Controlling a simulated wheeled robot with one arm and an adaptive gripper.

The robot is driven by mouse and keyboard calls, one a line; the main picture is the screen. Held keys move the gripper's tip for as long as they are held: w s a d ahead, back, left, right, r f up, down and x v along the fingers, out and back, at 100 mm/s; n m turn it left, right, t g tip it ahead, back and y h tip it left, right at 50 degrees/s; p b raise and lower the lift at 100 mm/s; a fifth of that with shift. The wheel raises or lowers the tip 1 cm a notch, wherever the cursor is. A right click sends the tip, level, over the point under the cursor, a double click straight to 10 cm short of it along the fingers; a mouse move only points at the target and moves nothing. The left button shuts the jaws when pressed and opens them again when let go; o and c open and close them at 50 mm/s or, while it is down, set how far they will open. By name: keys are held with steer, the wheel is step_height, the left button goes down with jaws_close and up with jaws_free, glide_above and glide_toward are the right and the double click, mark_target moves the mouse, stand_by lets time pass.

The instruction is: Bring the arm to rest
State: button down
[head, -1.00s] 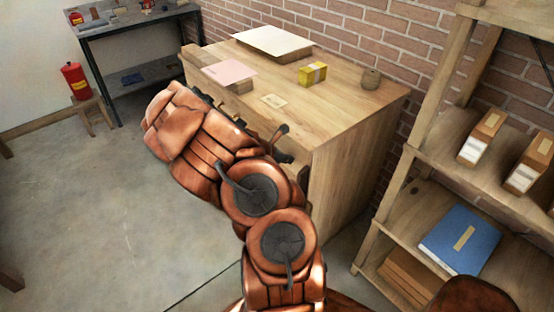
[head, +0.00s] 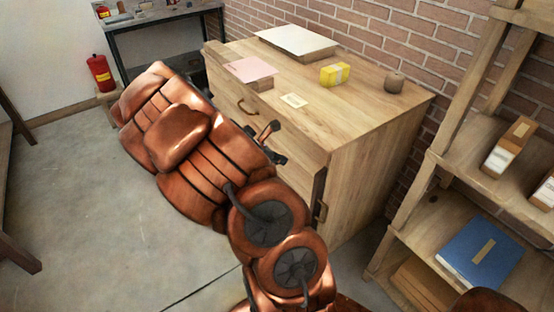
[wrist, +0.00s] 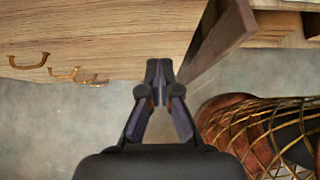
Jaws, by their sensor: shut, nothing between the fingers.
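My gripper (wrist: 159,82) is shut and empty in the wrist view, its dark fingers meeting at the tips. It points over the floor beside the wooden cabinet (wrist: 95,30), apart from the cabinet as far as I can tell. In the head view my copper-coloured arm is folded in front of the cabinet (head: 375,165). It hides part of the cabinet's front, and the gripper is mostly hidden behind it.
On the cabinet top are a pink sheet (head: 250,68), a white stack (head: 297,41), a yellow box (head: 335,74) and a round brown object (head: 394,83). A shelf (head: 460,205) stands right. A red extinguisher (head: 99,73) is left. Floor (head: 75,185) at left is clear.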

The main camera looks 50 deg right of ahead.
steer(key=shift+w+a+r, duration=0.1)
steer(key=shift+a+r, duration=0.4)
steer(key=s+a+r+m+y, duration=0.3)
steer(key=s+a+r+m, duration=0.1)
steer(key=a, duration=0.8)
steer(key=s+a+r+m+y+p, duration=0.1)
steer(key=s+a+r+m+y, duration=0.2)
steer(key=a, duration=0.9)
steer(key=s+a+r+m+t+y+p, duration=0.1)
steer(key=s+a+r+m+y, duration=0.2)
steer(key=s+a+r+m, duration=0.3)
steer(key=s+a+m, duration=0.1)
steer(key=s+a, duration=0.2)
steer(key=a, duration=0.4)
steer(key=shift+s+r, duration=0.2)
steer(key=shift+s, duration=0.15)
steer(key=shift+d, duration=0.1)
